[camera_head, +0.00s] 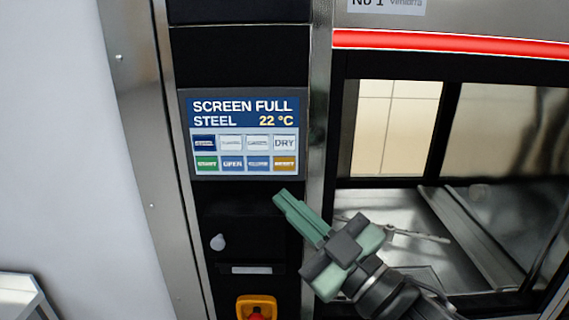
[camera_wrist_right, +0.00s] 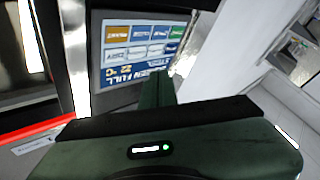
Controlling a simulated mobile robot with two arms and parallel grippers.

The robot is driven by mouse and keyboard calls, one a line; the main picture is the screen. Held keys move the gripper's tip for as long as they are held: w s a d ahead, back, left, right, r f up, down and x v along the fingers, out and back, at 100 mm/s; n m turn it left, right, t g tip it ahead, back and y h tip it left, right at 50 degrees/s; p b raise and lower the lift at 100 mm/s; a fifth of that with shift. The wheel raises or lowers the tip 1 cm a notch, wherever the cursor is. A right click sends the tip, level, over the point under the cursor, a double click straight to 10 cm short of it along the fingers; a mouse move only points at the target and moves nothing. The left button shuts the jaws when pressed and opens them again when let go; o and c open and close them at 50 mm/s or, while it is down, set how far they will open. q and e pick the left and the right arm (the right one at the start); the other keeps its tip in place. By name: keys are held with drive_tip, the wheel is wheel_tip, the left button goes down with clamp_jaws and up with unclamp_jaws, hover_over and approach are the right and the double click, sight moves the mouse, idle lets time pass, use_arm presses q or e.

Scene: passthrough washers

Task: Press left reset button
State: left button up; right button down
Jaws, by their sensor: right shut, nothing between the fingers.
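The control panel screen (camera_head: 244,134) reads "SCREEN FULL STEEL 22 °C" and has two rows of buttons. The orange button (camera_head: 285,163) is at the lower right of the screen; its small label looks like RESET. My right gripper (camera_head: 281,195) is shut and empty, its fingertips just below the orange button and apart from it in the picture. I cannot tell the gap in depth. In the right wrist view the screen (camera_wrist_right: 140,48) appears upside down, with the orange button (camera_wrist_right: 117,36) at its upper left, left of the shut fingers (camera_wrist_right: 157,80). My left gripper is out of view.
A round light knob (camera_head: 217,242) and a yellow-mounted red button (camera_head: 256,308) are below the screen. A steel post (camera_head: 318,100) separates the panel from the washer's open chamber (camera_head: 400,215) on the right. A white wall (camera_head: 60,140) is on the left.

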idle(0.4)
approach(275, 160)
drive_tip(key=w+a+r, duration=0.1)
drive_tip(key=a+r, duration=0.1)
drive_tip(key=a, duration=0.2)
drive_tip(key=shift+w+f, duration=0.2)
drive_tip(key=shift+w, duration=0.6)
drive_tip(key=shift+w+r, duration=0.1)
drive_tip(key=shift+w, duration=0.1)
idle(1.3)
drive_tip(key=shift+w, duration=0.2)
drive_tip(key=shift+w+d+p, duration=0.1)
drive_tip(key=shift+w+p, duration=0.25)
drive_tip(key=shift+p, duration=0.05)
idle(0.5)
idle(0.4)
drive_tip(key=shift+s, duration=0.75)
